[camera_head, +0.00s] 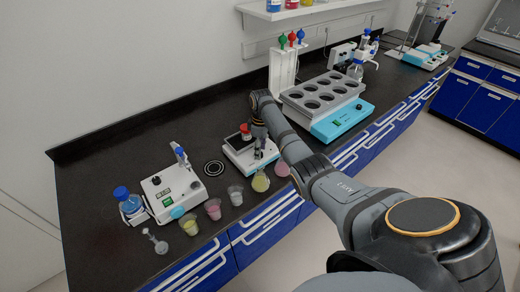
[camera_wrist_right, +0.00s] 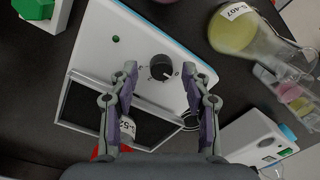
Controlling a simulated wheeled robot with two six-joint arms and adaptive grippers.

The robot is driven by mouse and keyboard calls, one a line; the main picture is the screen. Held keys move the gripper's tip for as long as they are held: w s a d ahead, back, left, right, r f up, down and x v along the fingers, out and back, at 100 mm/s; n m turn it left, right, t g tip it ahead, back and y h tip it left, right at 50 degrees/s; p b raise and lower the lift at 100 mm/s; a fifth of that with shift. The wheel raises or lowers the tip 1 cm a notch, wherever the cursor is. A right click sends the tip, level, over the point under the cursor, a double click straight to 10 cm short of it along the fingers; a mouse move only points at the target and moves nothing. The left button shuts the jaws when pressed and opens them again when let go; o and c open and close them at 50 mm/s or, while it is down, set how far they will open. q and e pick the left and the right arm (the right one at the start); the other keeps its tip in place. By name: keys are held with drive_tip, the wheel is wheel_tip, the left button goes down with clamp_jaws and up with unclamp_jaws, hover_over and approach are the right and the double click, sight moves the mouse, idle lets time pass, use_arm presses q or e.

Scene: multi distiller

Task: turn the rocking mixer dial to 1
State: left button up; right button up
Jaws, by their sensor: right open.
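The rocking mixer (camera_head: 236,157) is a white device with a blue edge on the black bench in the head view. Its white panel (camera_wrist_right: 100,35) fills the middle of the right wrist view, with a black dial (camera_wrist_right: 158,69) and a small green dot beside it. A pale mark shows on the dial's right side; the scale numbers are too small to read. My right gripper (camera_wrist_right: 160,74) is open, its fingertips on either side of the dial with gaps visible. In the head view, my right gripper (camera_head: 259,146) is over the mixer and hides the dial. My left gripper is not in view.
A red-capped bottle (camera_head: 245,131) stands on the mixer. Yellow (camera_head: 261,182) and pink (camera_head: 282,169) flasks stand close in front of it. A multi-hole heating block (camera_head: 335,127) is to the right, and a white device (camera_head: 172,192) with a blue-capped bottle (camera_head: 128,202) to the left.

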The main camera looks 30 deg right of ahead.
drive_tip(key=shift+s+f, duration=0.1)
drive_tip(key=shift+f, duration=0.35)
drive_tip(key=shift+c, duration=0.4)
clamp_jaws()
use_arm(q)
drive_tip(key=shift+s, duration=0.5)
